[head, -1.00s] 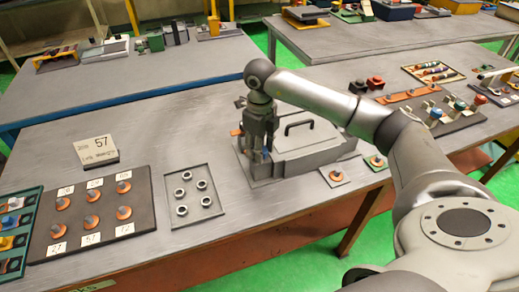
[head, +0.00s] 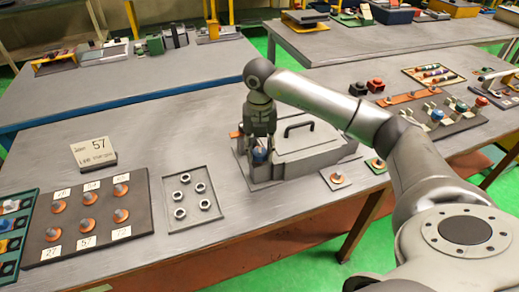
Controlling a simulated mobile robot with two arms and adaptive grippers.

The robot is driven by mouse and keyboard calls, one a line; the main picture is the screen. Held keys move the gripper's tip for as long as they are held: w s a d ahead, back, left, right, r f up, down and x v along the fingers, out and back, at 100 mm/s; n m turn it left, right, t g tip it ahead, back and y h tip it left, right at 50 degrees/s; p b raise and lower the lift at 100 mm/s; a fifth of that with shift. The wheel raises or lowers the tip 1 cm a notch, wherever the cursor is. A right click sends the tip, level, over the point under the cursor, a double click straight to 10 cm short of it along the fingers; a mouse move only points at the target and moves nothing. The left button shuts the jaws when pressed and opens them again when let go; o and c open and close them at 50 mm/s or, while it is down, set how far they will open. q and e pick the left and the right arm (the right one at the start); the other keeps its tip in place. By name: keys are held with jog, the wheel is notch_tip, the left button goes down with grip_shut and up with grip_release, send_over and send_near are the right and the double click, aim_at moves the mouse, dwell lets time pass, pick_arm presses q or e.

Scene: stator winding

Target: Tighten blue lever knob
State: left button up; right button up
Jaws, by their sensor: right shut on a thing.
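The blue lever knob (head: 259,155) sits at the left end of the grey winding fixture (head: 310,150), which has a black handle on its lid. My right gripper (head: 260,146) points down over the knob and is shut on it. The fingers partly hide the knob, so its lever is hard to make out. My left gripper is not in the head view.
A tray with several nuts (head: 168,217) and a dark board with numbered orange pieces (head: 38,243) lie to the left. Small square plates (head: 338,180) lie right of the fixture. Bare table (head: 180,130) lies behind the nut tray.

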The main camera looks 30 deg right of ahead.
jog(key=m, duration=0.6)
jog(key=shift+w+d+r, duration=0.1)
jog(key=shift+w+r, duration=0.05)
jog(key=shift+r, duration=0.15)
jog(key=m, duration=0.6)
jog(key=shift+m+p, duration=0.4)
jog(key=o, duration=0.8)
jog(key=shift+o, duration=1.1)
jog(key=shift+f, duration=0.1)
